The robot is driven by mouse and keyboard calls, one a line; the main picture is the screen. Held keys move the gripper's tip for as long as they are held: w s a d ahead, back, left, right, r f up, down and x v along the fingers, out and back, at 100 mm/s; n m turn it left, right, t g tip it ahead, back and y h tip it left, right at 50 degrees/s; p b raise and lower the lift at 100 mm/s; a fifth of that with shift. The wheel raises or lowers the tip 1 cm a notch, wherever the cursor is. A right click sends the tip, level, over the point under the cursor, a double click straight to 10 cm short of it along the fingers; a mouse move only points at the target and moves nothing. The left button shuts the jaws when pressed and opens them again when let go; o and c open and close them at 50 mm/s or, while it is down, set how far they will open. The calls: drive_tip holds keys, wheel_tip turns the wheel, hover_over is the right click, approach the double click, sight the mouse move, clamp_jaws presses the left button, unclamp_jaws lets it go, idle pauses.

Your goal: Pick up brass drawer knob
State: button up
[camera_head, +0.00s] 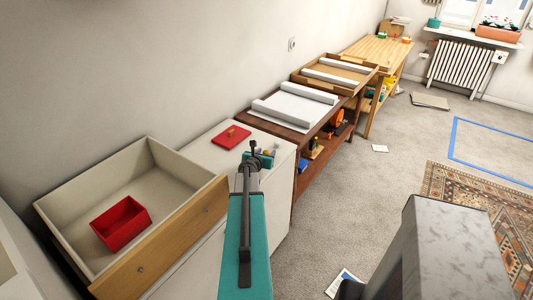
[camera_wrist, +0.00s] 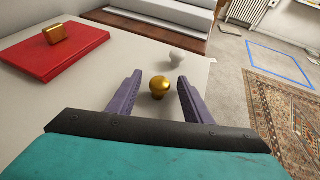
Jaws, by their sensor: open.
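The brass drawer knob (camera_wrist: 159,84) stands on the white cabinet top (camera_wrist: 150,58) in the wrist view, between the two purple fingers of my gripper (camera_wrist: 157,92). The fingers are apart, with a gap on each side of the knob, so my gripper is open and empty. In the head view my gripper (camera_head: 258,158) is over the right part of the white cabinet top, and its arm hides part of that surface. A small brass piece (camera_head: 264,152) shows there by the gripper, too small to make out well.
A red book-like slab (camera_wrist: 54,52) with a brass block (camera_wrist: 54,34) on it lies to the left. An open drawer (camera_head: 180,193) with a red box (camera_head: 122,223) is at left. The cabinet's right edge is close.

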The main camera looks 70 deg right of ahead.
sight(266, 151)
drive_tip(key=shift+d+f, duration=0.2)
drive_tip(key=shift+d, duration=0.2)
idle(0.3)
drive_tip(key=c, duration=1.1)
drive_tip(key=shift+r, duration=0.15)
wheel_tip(266, 151, up, 4)
drive_tip(key=p, duration=0.3)
drive_tip(key=shift+f+p, duration=0.2)
drive_tip(key=shift+p, duration=0.2)
drive_tip(key=shift+s+a+r+p, duration=0.2)
drive_tip(key=shift+s+a+p, duration=0.1)
drive_tip(key=shift+s+a, duration=1.6)
drive_tip(key=shift+s+a+r+p, duration=0.2)
drive_tip(key=shift+s+a+p, duration=0.1)
drive_tip(key=shift+s+a, duration=1.55)
drive_tip(key=shift+s+a+r+p, duration=0.2)
drive_tip(key=shift+s+a+p, duration=0.1)
drive_tip(key=shift+s+a, duration=1.6)
